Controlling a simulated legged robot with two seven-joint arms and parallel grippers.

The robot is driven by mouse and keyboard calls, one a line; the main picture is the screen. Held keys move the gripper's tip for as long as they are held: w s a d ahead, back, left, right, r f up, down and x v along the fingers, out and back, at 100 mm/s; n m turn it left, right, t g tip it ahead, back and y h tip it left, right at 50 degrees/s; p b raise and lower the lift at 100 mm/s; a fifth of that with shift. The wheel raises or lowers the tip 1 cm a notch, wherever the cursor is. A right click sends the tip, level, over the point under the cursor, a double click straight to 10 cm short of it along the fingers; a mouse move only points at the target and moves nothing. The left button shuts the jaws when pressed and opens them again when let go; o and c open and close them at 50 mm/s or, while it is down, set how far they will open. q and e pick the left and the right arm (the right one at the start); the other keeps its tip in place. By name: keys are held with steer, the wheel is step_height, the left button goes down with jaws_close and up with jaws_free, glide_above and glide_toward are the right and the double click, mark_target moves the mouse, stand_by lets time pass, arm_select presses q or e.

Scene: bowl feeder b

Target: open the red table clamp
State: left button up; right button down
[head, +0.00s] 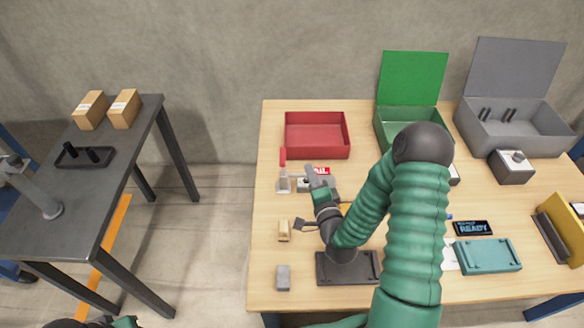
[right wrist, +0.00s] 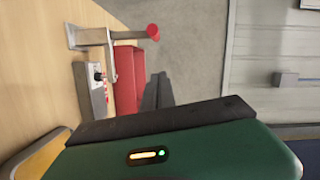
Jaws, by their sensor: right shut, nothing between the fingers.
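The red table clamp (head: 283,182) stands near the left edge of the wooden table, with its red-tipped handle (head: 283,157) upright. In the right wrist view its grey lever (right wrist: 100,37) stands out from the table and ends in a red knob (right wrist: 152,31). A metal arm (right wrist: 111,62) reaches sideways over a grey block (right wrist: 90,92). My right gripper (head: 309,171) is shut and empty, just right of the clamp and apart from the handle. Its dark fingers (right wrist: 157,90) also show in the right wrist view.
A red bin (head: 317,153) is behind the clamp. A tan block (head: 284,230) and a grey block (head: 283,278) lie in front of it. A dark plate (head: 366,268) is under my right forearm. Green (head: 384,138) and grey (head: 480,132) boxes stand open on the right.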

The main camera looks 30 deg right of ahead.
steer(key=w+a+b, duration=0.1)
steer(key=w, duration=0.6)
steer(key=shift+a+f, duration=0.35)
steer(key=shift+w, duration=0.1)
